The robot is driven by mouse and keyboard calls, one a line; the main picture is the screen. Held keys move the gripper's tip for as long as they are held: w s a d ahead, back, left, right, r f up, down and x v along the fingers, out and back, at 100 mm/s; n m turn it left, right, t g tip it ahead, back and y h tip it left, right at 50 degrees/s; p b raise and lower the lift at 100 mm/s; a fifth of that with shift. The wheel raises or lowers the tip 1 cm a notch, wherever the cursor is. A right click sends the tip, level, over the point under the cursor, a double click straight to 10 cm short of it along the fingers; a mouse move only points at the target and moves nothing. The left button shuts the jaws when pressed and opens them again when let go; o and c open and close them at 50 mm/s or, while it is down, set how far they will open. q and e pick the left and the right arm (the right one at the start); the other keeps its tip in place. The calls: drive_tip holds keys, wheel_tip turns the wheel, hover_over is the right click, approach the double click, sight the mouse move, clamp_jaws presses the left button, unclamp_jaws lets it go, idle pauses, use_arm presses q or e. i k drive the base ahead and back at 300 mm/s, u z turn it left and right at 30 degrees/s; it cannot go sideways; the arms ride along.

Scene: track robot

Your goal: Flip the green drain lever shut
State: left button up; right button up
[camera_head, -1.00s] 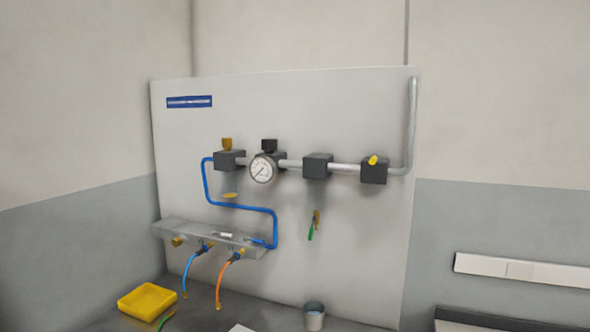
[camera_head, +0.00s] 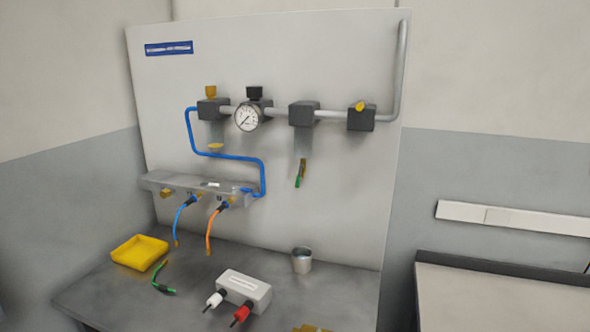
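The green drain lever (camera_head: 298,181) hangs below a small brass fitting (camera_head: 303,166) on the upright panel, under the middle-right dark block (camera_head: 304,113). The lever points down and slightly to the left. It is small, and I cannot tell from its look how its valve is set. A metal cup (camera_head: 302,260) stands on the bench below it.
The bench (camera_head: 205,265) holds a yellow tray (camera_head: 139,252), a green hose piece (camera_head: 161,287) and a grey box (camera_head: 243,290) with white and red plugs. Blue and orange hoses hang from a grey shelf (camera_head: 158,179). The panel around the lever is clear.

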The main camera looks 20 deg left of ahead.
sight(301, 166)
drive_tip(key=z, duration=2.2)
drive_tip(key=k, duration=0.6)
drive_tip(key=u, duration=2.55)
